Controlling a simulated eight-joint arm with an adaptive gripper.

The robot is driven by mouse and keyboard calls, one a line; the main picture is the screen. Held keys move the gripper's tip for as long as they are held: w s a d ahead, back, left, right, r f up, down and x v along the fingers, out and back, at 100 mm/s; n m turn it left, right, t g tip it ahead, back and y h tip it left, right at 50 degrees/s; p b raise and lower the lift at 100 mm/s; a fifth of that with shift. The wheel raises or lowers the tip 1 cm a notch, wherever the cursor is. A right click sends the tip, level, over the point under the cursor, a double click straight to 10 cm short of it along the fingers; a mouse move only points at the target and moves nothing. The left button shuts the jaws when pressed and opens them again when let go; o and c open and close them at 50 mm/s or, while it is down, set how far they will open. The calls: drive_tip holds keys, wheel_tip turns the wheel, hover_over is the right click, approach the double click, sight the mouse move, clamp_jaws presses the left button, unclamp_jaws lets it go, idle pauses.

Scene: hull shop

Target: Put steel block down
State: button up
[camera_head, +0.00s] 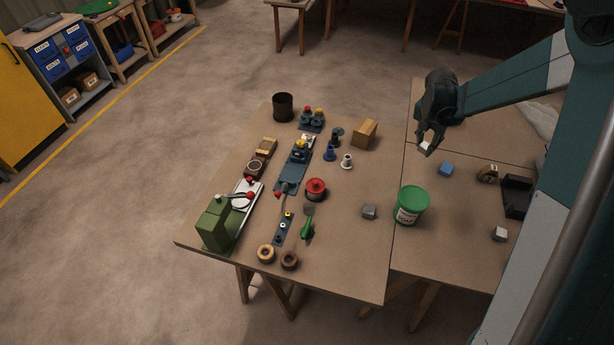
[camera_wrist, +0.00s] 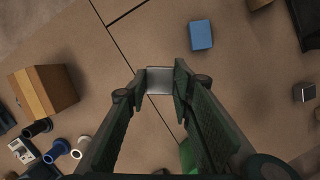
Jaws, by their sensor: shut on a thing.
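My gripper (camera_head: 428,146) is shut on a light grey steel block (camera_head: 425,148) and holds it above the right-hand table, near the seam between the table tops. In the wrist view the block (camera_wrist: 160,80) sits between the two fingertips of my gripper (camera_wrist: 160,82). The tabletop (camera_wrist: 225,95) shows below it, with a gap whose height I cannot tell exactly. A grey block (camera_head: 369,211) rests on the left table and another pale grey block (camera_head: 499,234) rests on the right table.
A blue block (camera_head: 446,168) lies on the table right of my gripper. A green tub (camera_head: 412,205) stands nearer the camera. Bare tabletop surrounds the blue block.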

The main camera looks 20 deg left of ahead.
drive_tip(key=w+a+n, duration=0.1)
drive_tip(key=a, duration=1.2)
drive_tip(key=shift+w+n, duration=0.35)
drive_tip(key=shift+n, duration=0.05)
drive_tip(key=shift+f, duration=0.1)
drive_tip(key=shift+f+b, duration=0.3)
drive_tip(key=shift+f, duration=2.8)
drive_tip(key=shift+f, duration=1.85)
drive_tip(key=shift+f+b, duration=0.15)
drive_tip(key=shift+b, duration=0.2)
drive_tip(key=o, duration=1.1)
